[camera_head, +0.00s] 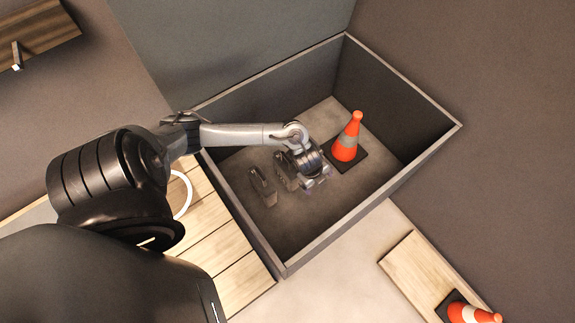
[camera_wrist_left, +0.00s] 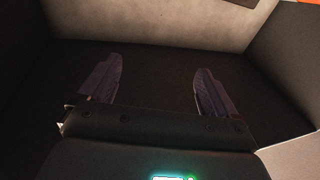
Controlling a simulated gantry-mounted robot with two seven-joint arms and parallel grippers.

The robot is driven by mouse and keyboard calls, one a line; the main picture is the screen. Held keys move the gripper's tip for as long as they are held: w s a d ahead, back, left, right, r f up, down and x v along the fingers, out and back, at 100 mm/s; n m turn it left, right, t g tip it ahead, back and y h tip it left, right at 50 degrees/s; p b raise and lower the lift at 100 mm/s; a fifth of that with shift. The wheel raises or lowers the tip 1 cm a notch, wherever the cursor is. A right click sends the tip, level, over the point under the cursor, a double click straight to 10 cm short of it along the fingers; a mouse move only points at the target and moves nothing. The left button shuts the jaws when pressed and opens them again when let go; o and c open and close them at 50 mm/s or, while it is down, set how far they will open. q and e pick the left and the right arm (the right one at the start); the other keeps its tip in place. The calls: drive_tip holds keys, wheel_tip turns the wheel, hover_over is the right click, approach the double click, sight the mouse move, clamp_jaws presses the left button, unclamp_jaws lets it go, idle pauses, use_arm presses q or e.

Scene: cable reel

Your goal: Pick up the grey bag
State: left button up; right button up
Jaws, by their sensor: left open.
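My left arm reaches over the bin's left wall. The bag is not seen in that view. My right gripper is not in view.
The bin (camera_head: 362,209) has high walls around the gripper. An orange cone (camera_head: 346,143) stands in it, close to the gripper's upper right. Wooden planks (camera_head: 225,240) lie outside on the left. Another cone (camera_head: 472,314) is at bottom right by a wooden board (camera_head: 425,270).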

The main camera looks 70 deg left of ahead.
use_arm(q)
drive_tip(key=s+a+f+g+b, duration=0.25)
drive_tip(key=a+f+b, duration=0.4)
drive_tip(key=a, duration=0.65)
drive_tip(key=b, duration=0.1)
hover_over(293, 173)
drive_tip(key=shift+g+y, duration=0.25)
drive_tip(key=shift+y, duration=0.05)
drive_tip(key=f, duration=0.4)
drive_tip(key=shift+d+f, duration=0.25)
drive_tip(key=shift+d, duration=0.05)
drive_tip(key=shift+w+f+b, duration=0.1)
drive_tip(key=shift+f+b, duration=0.3)
drive_tip(key=shift+f, duration=0.25)
drive_tip(key=f+b, duration=0.1)
drive_tip(key=f, duration=0.1)
drive_tip(key=f+b, duration=0.1)
drive_tip(key=f, duration=0.1)
drive_tip(key=shift+a, duration=0.4)
drive_tip(key=shift+f, duration=0.55)
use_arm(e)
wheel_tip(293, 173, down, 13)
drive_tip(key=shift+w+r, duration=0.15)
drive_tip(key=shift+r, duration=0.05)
use_arm(q)
drive_tip(key=shift+r, duration=0.1)
clamp_jaws()
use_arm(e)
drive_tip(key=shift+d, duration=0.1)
